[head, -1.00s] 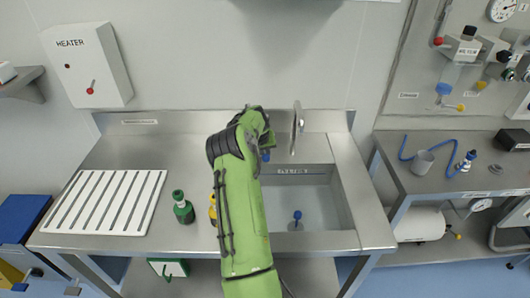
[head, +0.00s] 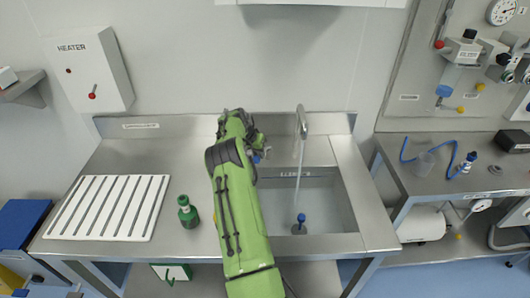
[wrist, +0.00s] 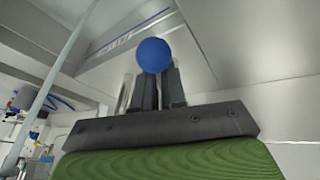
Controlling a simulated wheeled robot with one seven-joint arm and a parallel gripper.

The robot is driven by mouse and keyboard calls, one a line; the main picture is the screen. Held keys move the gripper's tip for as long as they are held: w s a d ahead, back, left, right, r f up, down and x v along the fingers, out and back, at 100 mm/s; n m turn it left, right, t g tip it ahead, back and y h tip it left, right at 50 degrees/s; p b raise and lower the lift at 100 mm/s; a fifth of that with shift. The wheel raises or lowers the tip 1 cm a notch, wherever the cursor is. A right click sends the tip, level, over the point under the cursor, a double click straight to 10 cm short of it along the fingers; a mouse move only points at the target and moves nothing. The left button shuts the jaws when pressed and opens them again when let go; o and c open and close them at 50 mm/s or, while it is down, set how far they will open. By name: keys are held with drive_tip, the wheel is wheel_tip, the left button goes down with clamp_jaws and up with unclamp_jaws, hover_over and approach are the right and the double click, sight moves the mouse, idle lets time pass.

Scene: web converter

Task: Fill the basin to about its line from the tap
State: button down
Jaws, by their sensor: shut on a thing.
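The steel basin (head: 345,205) is sunk in the right part of the counter. A blue line and lettering (head: 293,173) run along its back wall; the line also shows in the wrist view (wrist: 128,36). The curved tap (head: 301,120) stands behind the basin, and a thin water stream (head: 299,172) falls from it. My gripper (head: 257,152) is left of the tap, shut on a blue ball knob (wrist: 153,54), seen between the fingers (wrist: 158,88) in the wrist view. A blue-topped plug (head: 301,218) stands on the basin floor. The water level is hard to tell.
A green bottle (head: 188,212) stands left of my arm. A white ribbed drainboard (head: 108,207) covers the counter's left part. A heater box (head: 90,70) hangs on the wall. A side bench (head: 450,175) with a blue hose is at the right.

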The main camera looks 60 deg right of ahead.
drive_tip(key=shift+a+f, duration=0.35)
drive_tip(key=shift+f, duration=0.15)
drive_tip(key=c, duration=1.2)
unclamp_jaws()
drive_tip(key=shift+w, duration=0.1)
drive_tip(key=shift+a+r, duration=0.1)
drive_tip(key=shift+r, duration=0.2)
drive_tip(key=v, duration=1.5)
drive_tip(key=shift+w+r, duration=0.2)
drive_tip(key=shift+r, duration=0.05)
